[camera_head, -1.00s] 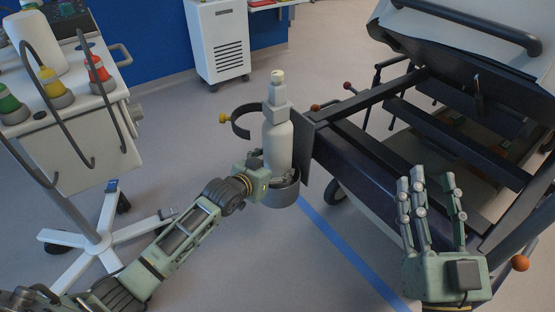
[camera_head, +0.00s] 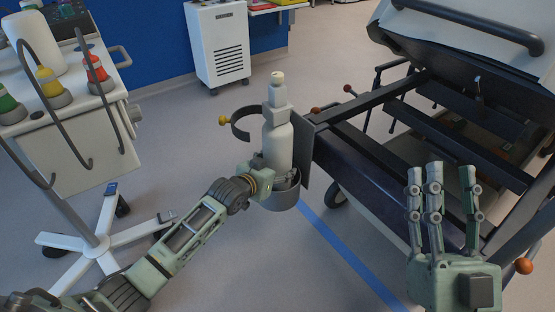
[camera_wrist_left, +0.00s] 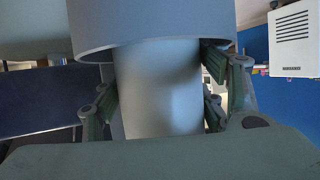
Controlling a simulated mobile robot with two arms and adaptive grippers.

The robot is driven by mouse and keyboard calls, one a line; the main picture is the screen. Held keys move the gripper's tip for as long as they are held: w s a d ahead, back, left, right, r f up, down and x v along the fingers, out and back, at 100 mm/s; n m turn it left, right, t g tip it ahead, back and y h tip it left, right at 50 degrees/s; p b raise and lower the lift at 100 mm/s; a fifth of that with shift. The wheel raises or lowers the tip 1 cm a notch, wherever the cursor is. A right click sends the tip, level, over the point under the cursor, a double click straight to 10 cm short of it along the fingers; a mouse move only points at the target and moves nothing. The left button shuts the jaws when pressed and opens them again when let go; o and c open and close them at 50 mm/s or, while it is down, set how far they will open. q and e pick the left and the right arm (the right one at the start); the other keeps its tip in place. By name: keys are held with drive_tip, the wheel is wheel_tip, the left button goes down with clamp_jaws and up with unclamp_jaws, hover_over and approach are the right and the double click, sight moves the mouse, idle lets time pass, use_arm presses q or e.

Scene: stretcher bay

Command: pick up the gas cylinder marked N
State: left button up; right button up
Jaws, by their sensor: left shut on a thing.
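A pale grey gas cylinder (camera_head: 278,145) with a blocky valve and cream top stands upright in a holder on the stretcher's side. Its lower end is inside the round grey cup (camera_head: 284,200). I cannot read any letter on it. My left gripper (camera_head: 281,176) is shut on the cylinder low down, just above the cup; the cylinder hides part of the fingers. In the left wrist view, the cylinder (camera_wrist_left: 158,95) fills the space between the fingers, with a grey round rim above. My right gripper (camera_head: 443,170) is open and empty, fingers pointing up, before the stretcher frame.
An open curved clamp (camera_head: 240,124) with a yellow knob stands left of the cylinder. The holder's plate (camera_head: 305,160) and the dark stretcher frame (camera_head: 370,180) lie right. A white trolley (camera_head: 75,150) with hoses stands left. A white cabinet (camera_head: 218,45) is behind. Floor between is clear.

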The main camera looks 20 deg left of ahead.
use_arm(q)
drive_tip(key=c, duration=0.9)
drive_tip(key=shift+w+r, duration=0.15)
drive_tip(key=shift+r, duration=0.2)
drive_tip(key=shift+c, duration=0.5)
